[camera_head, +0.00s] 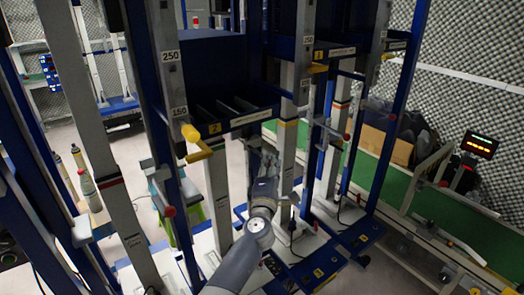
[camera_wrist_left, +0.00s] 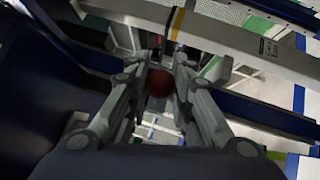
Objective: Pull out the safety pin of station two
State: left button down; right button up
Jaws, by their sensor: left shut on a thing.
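Station two is the blue frame with the yellow "2" label (camera_head: 214,128) on its shelf front, left of centre in the head view. A red ball-shaped knob (camera_wrist_left: 159,83), apparently the safety pin's, lies between the fingers in the left wrist view. My left gripper (camera_wrist_left: 158,88) is shut on this knob. In the head view my left arm reaches up from the bottom, and the gripper (camera_head: 261,148) is dark and partly hidden below the shelf. The pin's shaft cannot be made out. My right gripper is in neither view.
A yellow handle (camera_head: 199,145) sticks out left of the station's label. Grey posts (camera_head: 215,195) and blue uprights stand close on both sides of my arm. A green conveyor (camera_head: 440,215) with a lit display (camera_head: 480,145) is at the right.

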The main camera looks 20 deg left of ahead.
pick_arm(q)
jog(key=shift+s+d+f, duration=0.2)
jog(key=shift+s+d, duration=0.65)
jog(key=shift+d, duration=0.3)
jog(key=c, duration=1.5)
grip_release()
jog(key=shift+o, duration=0.5)
jog(key=shift+s+d+r, duration=0.1)
jog(key=shift+r, duration=0.05)
jog(key=v, duration=1.2)
